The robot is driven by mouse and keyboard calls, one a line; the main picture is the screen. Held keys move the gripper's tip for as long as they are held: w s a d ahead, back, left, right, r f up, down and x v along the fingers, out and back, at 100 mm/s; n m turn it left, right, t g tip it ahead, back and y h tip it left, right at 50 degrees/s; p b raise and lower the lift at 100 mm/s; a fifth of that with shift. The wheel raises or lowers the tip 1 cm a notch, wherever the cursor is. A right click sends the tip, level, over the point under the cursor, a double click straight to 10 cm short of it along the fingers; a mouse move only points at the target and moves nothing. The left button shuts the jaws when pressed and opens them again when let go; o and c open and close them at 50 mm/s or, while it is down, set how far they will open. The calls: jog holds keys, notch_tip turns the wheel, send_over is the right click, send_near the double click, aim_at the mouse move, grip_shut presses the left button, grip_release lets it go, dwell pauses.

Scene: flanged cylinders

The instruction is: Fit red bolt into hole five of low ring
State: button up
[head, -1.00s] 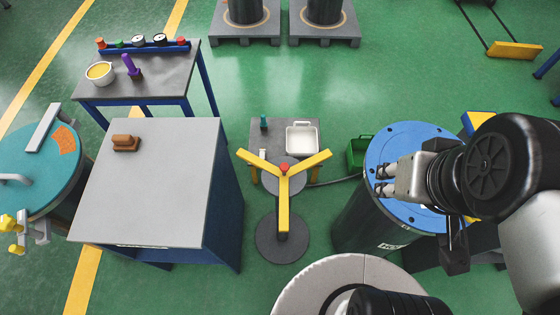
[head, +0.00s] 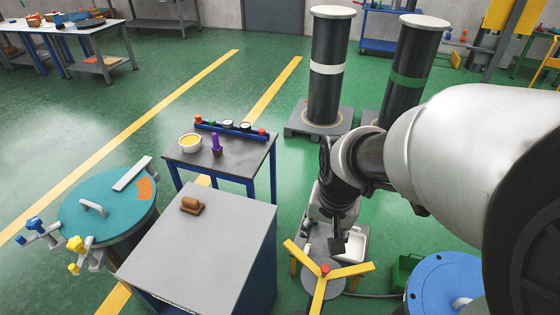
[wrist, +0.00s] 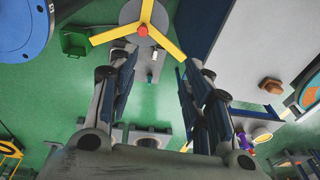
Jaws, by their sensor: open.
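A small red piece, perhaps the red bolt (head: 325,269), sits at the hub of a yellow three-armed stand (head: 350,270); it also shows in the wrist view (wrist: 142,30). The blue flanged top of a low cylinder (head: 448,276), perhaps the low ring, is at the lower right, cut by the frame and my arm. Part of it shows in the wrist view (wrist: 22,25). I cannot tell which hole is five. My gripper (wrist: 160,66) is open and empty, with the stand beyond its fingertips. In the head view it hangs just behind the stand.
A grey cabinet (head: 215,245) stands left of the stand, with a brown block (head: 191,205) on top. A teal round lid (head: 108,208) is farther left. A white tray (head: 352,245) and green bin (head: 405,270) are low nearby. Tall cylinders (head: 328,90) stand behind.

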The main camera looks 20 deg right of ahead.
aim_at(326, 268)
jog(key=d+f+m, duration=0.1)
jog(key=f, duration=0.6)
jog(key=w+d+f+m+g+b, duration=0.1)
jog(key=d+f+m, duration=0.1)
jog(key=f, duration=0.5)
jog(key=w+d+f+m+b, duration=0.1)
jog(key=d+f, duration=0.1)
jog(key=f, duration=0.4)
jog(key=shift+w+f+m+g, duration=0.15)
jog(key=shift+f+m+g, duration=0.15)
jog(key=shift+f+g, duration=0.1)
jog(key=shift+w+f+b, duration=0.15)
jog(key=shift+f+b, duration=0.5)
jog(key=shift+f, duration=0.8)
jog(key=shift+w+f+b, duration=0.15)
jog(key=shift+f+b, duration=0.5)
jog(key=shift+f, duration=0.8)
jog(key=shift+r, duration=0.1)
grip_shut()
